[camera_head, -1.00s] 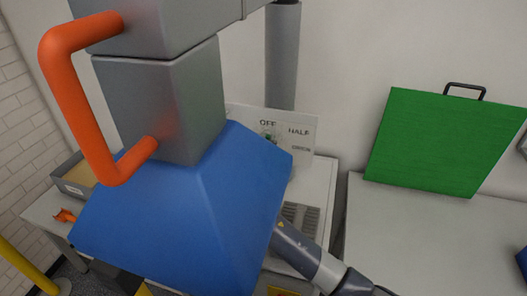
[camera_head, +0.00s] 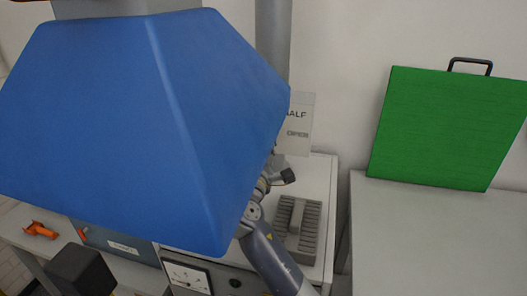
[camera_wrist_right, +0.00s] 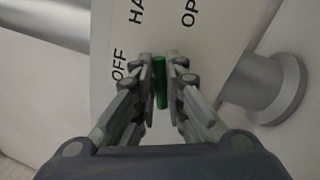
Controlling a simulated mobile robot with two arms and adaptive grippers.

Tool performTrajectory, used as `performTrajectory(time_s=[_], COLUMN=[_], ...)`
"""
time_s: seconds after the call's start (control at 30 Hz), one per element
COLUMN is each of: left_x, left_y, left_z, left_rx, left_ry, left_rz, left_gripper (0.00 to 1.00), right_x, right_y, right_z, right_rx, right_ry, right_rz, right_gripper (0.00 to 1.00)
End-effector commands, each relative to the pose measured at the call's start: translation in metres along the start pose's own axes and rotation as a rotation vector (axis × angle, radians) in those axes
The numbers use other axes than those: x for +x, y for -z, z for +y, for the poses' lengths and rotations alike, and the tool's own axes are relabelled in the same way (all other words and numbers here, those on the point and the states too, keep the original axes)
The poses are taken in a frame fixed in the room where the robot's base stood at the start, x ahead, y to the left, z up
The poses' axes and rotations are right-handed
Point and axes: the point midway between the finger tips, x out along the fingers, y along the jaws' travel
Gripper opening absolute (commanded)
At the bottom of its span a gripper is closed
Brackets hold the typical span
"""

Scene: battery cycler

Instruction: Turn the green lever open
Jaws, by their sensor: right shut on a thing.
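The green lever (camera_wrist_right: 160,84) shows in the right wrist view, with the fingers of my right gripper (camera_wrist_right: 160,76) closed on its two sides. Behind it is a white label plate (camera_wrist_right: 208,42) with the words OFF, HALF and OPEN, partly cut off. In the head view the same plate (camera_head: 298,122) shows only its right part, and the lever is hidden behind the blue hood. My right gripper (camera_head: 284,176) is partly hidden there too. Which word the lever points at, I cannot tell. My left gripper is not in view.
A large blue hood (camera_head: 120,130) fills the left of the head view. A grey vertical pipe (camera_head: 272,45) stands behind it. A grey slotted block (camera_head: 298,228) sits on the white cabinet. A green board (camera_head: 445,125) leans at the wall on the right table, whose front is clear.

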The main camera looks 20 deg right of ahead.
Motion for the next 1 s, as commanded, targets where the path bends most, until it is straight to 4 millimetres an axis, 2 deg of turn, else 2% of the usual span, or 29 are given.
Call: performTrajectory(time_s=[0.03,0.1,0.4,0.63,1.0], left_x=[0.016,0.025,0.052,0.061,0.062], left_y=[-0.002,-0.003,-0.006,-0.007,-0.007], left_z=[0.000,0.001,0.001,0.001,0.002], left_rx=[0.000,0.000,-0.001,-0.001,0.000], left_ry=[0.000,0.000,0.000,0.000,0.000], left_rz=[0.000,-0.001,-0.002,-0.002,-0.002], left_gripper=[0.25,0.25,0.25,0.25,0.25], right_x=[-0.002,-0.003,-0.003,-0.003,-0.003], right_y=[0.004,0.004,0.005,0.005,0.005], right_z=[-0.010,-0.012,-0.014,-0.014,-0.014], right_rx=[0.042,0.096,0.267,0.328,0.345], right_ry=[0.005,0.005,0.006,0.007,0.009], right_rz=[-0.007,-0.018,-0.052,-0.065,-0.068], right_gripper=[0.00,0.00,0.00,0.00,0.00])
